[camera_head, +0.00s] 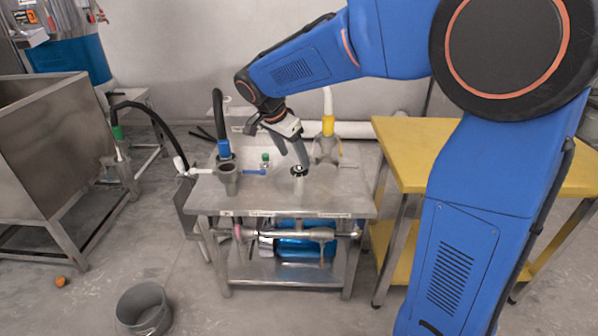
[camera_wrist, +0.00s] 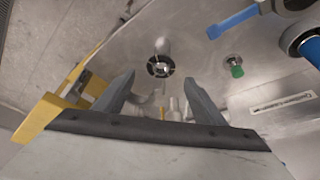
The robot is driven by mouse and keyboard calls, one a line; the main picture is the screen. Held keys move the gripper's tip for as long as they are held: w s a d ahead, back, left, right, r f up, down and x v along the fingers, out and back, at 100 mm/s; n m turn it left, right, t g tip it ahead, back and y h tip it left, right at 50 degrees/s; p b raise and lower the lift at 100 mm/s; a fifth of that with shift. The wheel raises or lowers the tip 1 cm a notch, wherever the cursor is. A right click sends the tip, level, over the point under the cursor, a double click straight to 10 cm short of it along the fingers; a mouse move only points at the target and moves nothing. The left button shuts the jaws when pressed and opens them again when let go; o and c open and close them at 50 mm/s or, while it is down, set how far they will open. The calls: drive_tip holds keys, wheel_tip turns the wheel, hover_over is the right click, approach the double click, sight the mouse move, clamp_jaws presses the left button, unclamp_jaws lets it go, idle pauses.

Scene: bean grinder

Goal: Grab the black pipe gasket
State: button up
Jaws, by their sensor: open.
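The black pipe gasket (camera_head: 299,170) looks like a dark ring on top of a short upright metal pipe (camera_head: 298,184) on the steel table (camera_head: 335,200). In the wrist view the dark ring (camera_wrist: 160,67) shows ahead of the fingertips, roughly centred between them. My gripper (camera_head: 294,160) is above the table, close over the ring, with its fingers pointing down. In the wrist view my gripper (camera_wrist: 160,88) is open, and nothing is between its fingers. The exact gap between fingertips and ring is hard to tell.
A grey pipe fitting with a blue collar (camera_head: 224,150) and black hose stands left on the table. A blue-handled valve (camera_head: 252,172) and green knob (camera_head: 265,157) are near it. A yellow-collared fitting (camera_head: 328,126) stands behind. A yellow table (camera_head: 420,150) is to the right.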

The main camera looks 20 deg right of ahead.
sight(299, 169)
drive_tip(key=shift+x, duration=2.25)
drive_tip(key=shift+a, duration=0.1)
drive_tip(key=c, duration=1.1)
